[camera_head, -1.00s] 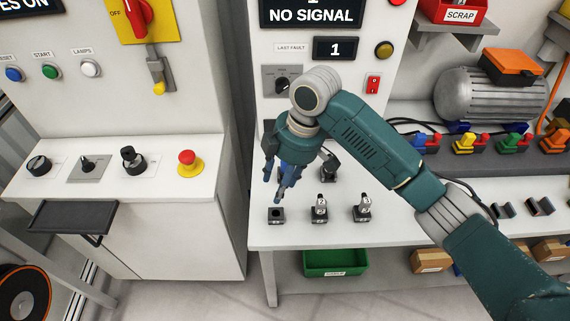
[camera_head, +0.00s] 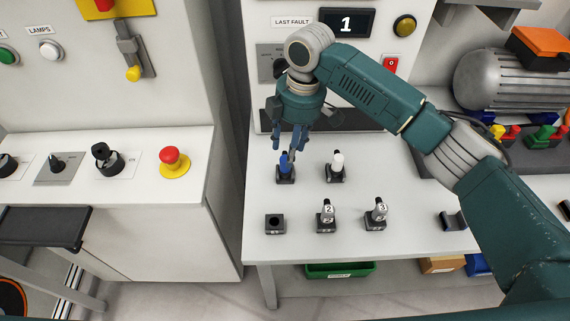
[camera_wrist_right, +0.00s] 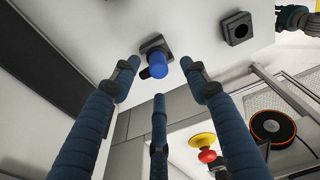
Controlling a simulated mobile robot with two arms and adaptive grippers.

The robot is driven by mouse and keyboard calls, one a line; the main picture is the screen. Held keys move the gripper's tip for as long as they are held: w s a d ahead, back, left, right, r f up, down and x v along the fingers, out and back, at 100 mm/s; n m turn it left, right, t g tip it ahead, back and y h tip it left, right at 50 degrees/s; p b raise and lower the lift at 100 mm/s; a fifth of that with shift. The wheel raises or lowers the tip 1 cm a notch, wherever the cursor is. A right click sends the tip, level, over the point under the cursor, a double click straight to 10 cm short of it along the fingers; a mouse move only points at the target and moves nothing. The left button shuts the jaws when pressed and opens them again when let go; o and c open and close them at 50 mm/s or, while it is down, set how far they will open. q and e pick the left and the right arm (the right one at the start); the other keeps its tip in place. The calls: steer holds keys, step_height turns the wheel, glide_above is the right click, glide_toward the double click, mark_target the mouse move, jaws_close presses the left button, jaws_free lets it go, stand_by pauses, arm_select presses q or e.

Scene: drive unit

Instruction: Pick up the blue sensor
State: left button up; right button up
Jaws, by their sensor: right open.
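The blue sensor (camera_head: 285,163) stands upright in a small black holder on the white bench, in the back row at the left in the head view. In the right wrist view the blue sensor (camera_wrist_right: 157,68) shows its round blue end, near the tips of the fingers. My right gripper (camera_head: 291,145) is open and points down just above the blue sensor, with its fingers around or slightly above its top; I cannot tell if they touch it. In the right wrist view my right gripper (camera_wrist_right: 160,85) has its three fingers spread apart.
A white-topped sensor (camera_head: 337,162) stands right of the blue one. Grey sensors marked 2 (camera_head: 326,214) and 3 (camera_head: 376,213) stand in front, beside an empty holder (camera_head: 275,223). A control panel with a red emergency button (camera_head: 174,158) is at left.

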mark_target(285, 158)
steer(key=shift+w+a+f, duration=0.1)
steer(key=shift+w+f, duration=0.05)
steer(key=shift+f, duration=0.25)
steer(key=f+p, duration=0.2)
steer(key=f, duration=0.1)
steer(key=shift+a+f, duration=0.25)
steer(key=shift+a, duration=0.15)
steer(key=shift+f, duration=0.3)
steer(key=shift+w+f, duration=0.1)
steer(key=shift+f, duration=0.1)
steer(key=c, duration=0.4)
arm_select(q)
steer(key=w+r, duration=0.2)
steer(key=shift+w+d+r, duration=0.15)
steer(key=shift+w+r, duration=0.05)
steer(key=shift+w, duration=0.1)
arm_select(e)
jaws_close()
